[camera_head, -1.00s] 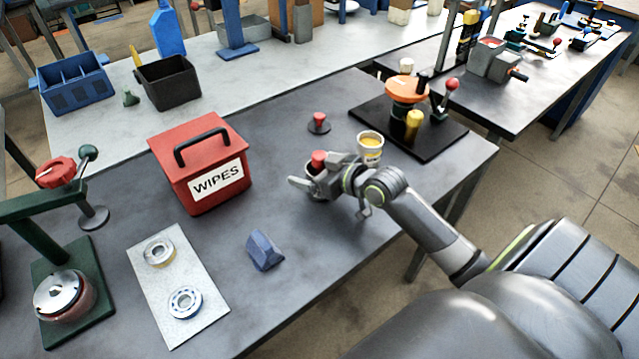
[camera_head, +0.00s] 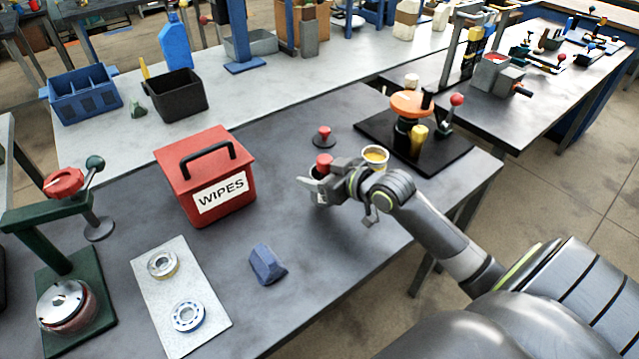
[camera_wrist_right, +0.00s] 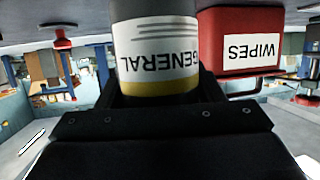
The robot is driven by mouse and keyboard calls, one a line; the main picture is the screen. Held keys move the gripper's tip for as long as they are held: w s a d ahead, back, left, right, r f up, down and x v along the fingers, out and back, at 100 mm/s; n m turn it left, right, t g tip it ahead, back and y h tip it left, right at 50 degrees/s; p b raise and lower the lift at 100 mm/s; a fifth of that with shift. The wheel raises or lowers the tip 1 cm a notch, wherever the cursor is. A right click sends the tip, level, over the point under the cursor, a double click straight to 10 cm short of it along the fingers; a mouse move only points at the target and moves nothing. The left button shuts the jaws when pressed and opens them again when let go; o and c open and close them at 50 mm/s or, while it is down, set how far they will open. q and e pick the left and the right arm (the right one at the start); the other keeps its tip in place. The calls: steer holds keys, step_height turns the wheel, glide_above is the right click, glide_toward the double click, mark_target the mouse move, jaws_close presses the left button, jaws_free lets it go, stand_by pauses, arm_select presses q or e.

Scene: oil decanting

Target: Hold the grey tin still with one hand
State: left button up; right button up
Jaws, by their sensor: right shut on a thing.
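My right gripper (camera_head: 318,187) is shut on the grey tin (camera_head: 316,171), which stands on the dark table with a red cap on top. In the right wrist view, which looks upside down, the grey tin (camera_wrist_right: 155,45) shows close up between the jaws (camera_wrist_right: 155,95). In the head view my gripper and wrist hide most of the tin's body. My left gripper is in neither current view.
A cup with yellow contents (camera_head: 375,158) stands just behind my right wrist. A red-knobbed piece (camera_head: 323,138) stands behind the tin. The red WIPES box (camera_head: 170,200) is to the left, a blue block (camera_head: 266,265) in front. A black board (camera_head: 445,160) lies behind right.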

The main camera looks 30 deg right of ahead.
step_height(320, 180, up, 7)
steer(key=shift+r, duration=0.1)
steer(key=o, duration=0.5)
steer(key=c, duration=0.7)
